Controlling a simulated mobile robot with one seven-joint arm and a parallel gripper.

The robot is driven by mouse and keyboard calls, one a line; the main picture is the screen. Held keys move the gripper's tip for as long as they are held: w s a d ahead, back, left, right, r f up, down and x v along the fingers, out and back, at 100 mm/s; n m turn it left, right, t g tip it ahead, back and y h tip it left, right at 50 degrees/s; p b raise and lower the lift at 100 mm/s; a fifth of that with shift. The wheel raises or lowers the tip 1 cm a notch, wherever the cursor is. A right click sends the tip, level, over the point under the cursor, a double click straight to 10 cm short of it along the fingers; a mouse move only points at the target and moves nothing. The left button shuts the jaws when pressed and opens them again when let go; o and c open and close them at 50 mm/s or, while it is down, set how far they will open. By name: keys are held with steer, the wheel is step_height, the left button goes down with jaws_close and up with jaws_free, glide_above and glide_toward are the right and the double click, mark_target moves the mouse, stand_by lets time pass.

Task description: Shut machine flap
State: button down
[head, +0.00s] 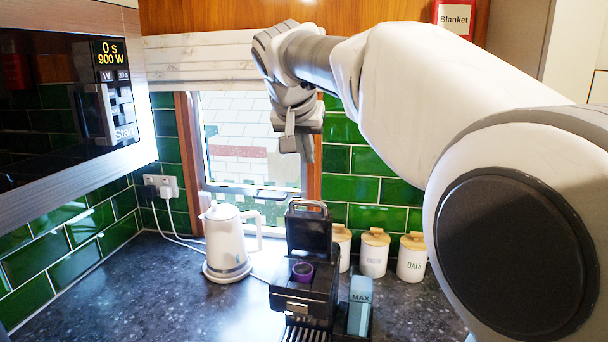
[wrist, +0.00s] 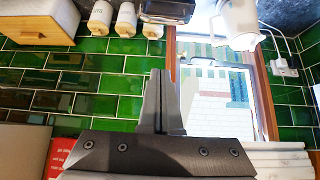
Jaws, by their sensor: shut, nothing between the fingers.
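The black coffee machine (head: 305,300) stands on the dark counter in the head view. Its flap (head: 309,232) is raised upright at the back, with a metal handle loop at its top. My gripper (head: 298,152) is high above the machine, in front of the window, apart from the flap. In the wrist view its fingers (wrist: 160,100) are together and empty. Part of the machine (wrist: 167,9) shows at the top edge of that upside-down view.
A white kettle (head: 228,242) stands left of the machine, its cord running to the wall socket. Several lidded canisters, one marked oats (head: 412,258), stand behind to the right. A blue-grey water tank (head: 359,304) is at the machine's right side. A microwave (head: 70,105) overhangs the left.

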mark_target(309, 202)
steer(key=w+f, duration=0.1)
steer(key=f, duration=0.1)
steer(key=w+f, duration=0.1)
steer(key=f, duration=0.2)
steer(key=w+d+f, duration=0.1)
steer(key=f, duration=0.2)
steer(key=shift+s+a+f, duration=0.2)
steer(key=shift+s, duration=0.35)
steer(key=shift+f+b, duration=0.2)
steer(key=shift+b, duration=0.25)
steer(key=shift+s+b, duration=0.15)
steer(key=shift+b, duration=0.2)
steer(key=shift+s+a+r+t, duration=0.1)
steer(key=shift+s+t, duration=0.15)
steer(key=shift+t, duration=0.05)
steer(key=shift+b, duration=0.3)
